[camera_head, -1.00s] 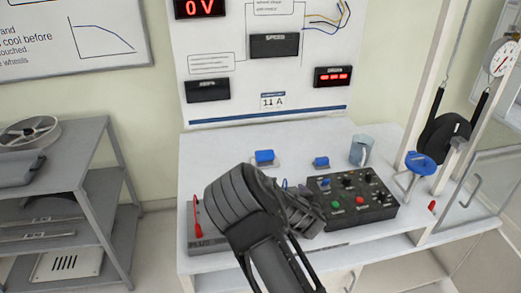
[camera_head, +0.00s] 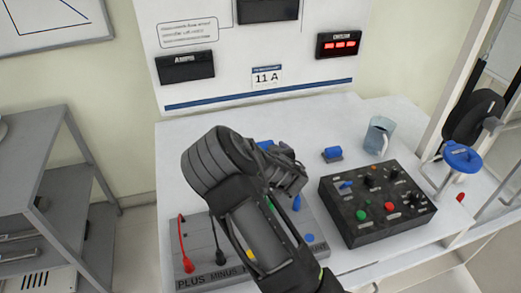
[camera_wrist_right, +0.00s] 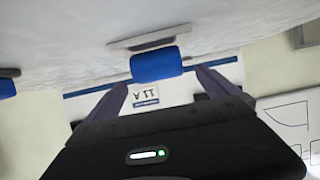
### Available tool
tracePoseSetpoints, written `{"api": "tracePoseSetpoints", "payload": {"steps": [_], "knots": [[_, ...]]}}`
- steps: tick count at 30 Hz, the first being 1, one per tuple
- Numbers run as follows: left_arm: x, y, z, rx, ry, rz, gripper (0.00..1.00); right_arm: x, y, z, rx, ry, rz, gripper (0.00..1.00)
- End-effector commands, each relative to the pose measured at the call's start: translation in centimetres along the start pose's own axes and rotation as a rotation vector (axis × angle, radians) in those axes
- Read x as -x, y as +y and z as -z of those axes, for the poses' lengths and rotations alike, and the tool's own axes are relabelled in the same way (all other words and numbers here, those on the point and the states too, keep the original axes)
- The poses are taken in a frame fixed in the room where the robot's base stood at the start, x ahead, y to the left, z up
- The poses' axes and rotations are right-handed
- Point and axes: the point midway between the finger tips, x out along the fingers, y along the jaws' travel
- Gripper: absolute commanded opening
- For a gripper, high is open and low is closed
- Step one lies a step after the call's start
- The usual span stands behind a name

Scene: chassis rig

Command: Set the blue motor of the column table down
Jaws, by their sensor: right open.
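A blue motor (camera_head: 265,145) on a pale base stands on the white table (camera_head: 350,112), partly hidden behind my right gripper in the head view. In the right wrist view the blue motor (camera_wrist_right: 156,64) and its flat base (camera_wrist_right: 150,40) appear at the table surface, between and just beyond the finger ends. My right gripper (camera_wrist_right: 163,85) is open, with a finger on either side and nothing seen clamped. In the head view my right gripper (camera_head: 288,168) is seen from behind, its fingertips largely hidden. My left gripper is not in view.
A smaller blue motor (camera_head: 332,154) and a blue-grey mug (camera_head: 379,136) stand to the right. A black control box (camera_head: 376,203) is in front of them. A grey terminal board (camera_head: 200,262) with leads lies at front left. A blue-topped stand (camera_head: 462,157) is far right.

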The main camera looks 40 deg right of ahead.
Motion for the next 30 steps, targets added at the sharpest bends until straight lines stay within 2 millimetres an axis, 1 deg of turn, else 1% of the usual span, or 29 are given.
{"api": "tracePoseSetpoints", "payload": {"steps": [7,12,15,25,30], "knots": [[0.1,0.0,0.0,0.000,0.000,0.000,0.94,-0.2,0.0,0.1,0.001,-0.001,0.000,0.98],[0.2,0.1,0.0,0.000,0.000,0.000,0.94,-1.9,0.1,0.1,0.003,-0.001,-0.001,0.98],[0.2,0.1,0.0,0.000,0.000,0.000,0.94,-2.6,0.0,0.1,0.002,0.000,0.000,0.98],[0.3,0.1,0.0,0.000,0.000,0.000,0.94,-2.8,0.1,0.1,0.000,-0.001,-0.001,0.98],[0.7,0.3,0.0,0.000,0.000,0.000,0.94,-4.3,0.1,0.2,0.005,-0.003,0.000,0.98]]}}
